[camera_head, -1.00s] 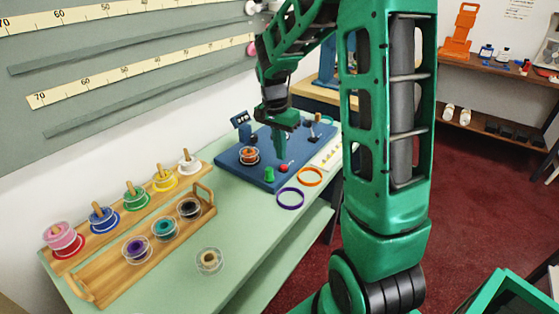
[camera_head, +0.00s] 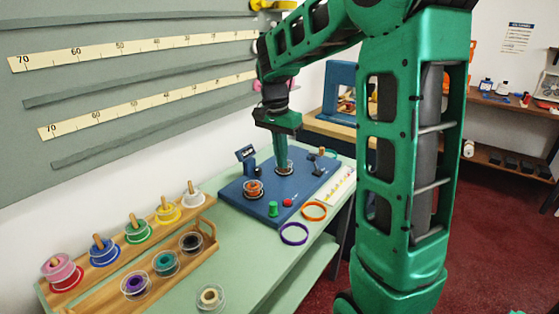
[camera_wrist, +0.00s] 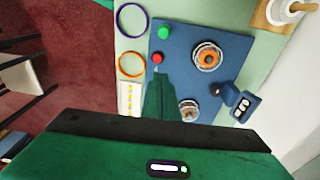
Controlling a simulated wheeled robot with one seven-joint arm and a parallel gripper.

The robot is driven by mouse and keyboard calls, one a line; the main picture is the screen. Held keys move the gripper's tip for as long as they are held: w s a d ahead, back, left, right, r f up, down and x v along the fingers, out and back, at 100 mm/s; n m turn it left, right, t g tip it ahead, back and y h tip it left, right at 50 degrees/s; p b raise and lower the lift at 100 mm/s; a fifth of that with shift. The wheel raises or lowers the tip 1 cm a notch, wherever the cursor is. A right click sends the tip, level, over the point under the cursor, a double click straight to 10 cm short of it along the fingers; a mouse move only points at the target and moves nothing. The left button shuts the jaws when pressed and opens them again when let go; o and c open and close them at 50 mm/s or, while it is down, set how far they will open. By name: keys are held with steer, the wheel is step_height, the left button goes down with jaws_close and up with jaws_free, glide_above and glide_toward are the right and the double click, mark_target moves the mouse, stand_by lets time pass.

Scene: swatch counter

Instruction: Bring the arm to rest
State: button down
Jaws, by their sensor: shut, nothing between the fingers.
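My gripper (camera_head: 281,158) is shut and empty. It points down above the rear part of a blue board (camera_head: 240,204) on the counter. In the wrist view the green fingers (camera_wrist: 160,80) are together over the board, with their tips near a red button (camera_wrist: 157,58). How high they are above the board is hard to tell. My green arm bends down to the gripper from the upper right.
On the board are an orange spool (camera_head: 253,190), a green knob (camera_head: 272,209) and a small dark device (camera_head: 246,155). Purple (camera_head: 294,234) and orange (camera_head: 314,211) rings lie beside it. A wooden rack (camera_head: 100,281) with several colored spools stands at front left; a loose spool (camera_head: 209,297) lies nearby.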

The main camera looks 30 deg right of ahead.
stand_by(0.5)
steer(key=s+f+n, duration=0.1)
steer(key=s+n, duration=0.2)
steer(key=s, duration=1.1)
steer(key=s+f+n+y, duration=0.1)
steer(key=s+n, duration=0.3)
steer(key=s, duration=1.1)
steer(key=shift+s+a+f+n, duration=0.3)
steer(key=shift+a+f, duration=0.15)
steer(key=shift+f, duration=0.2)
steer(key=shift+w+f, duration=0.25)
steer(key=shift+w, duration=0.4)
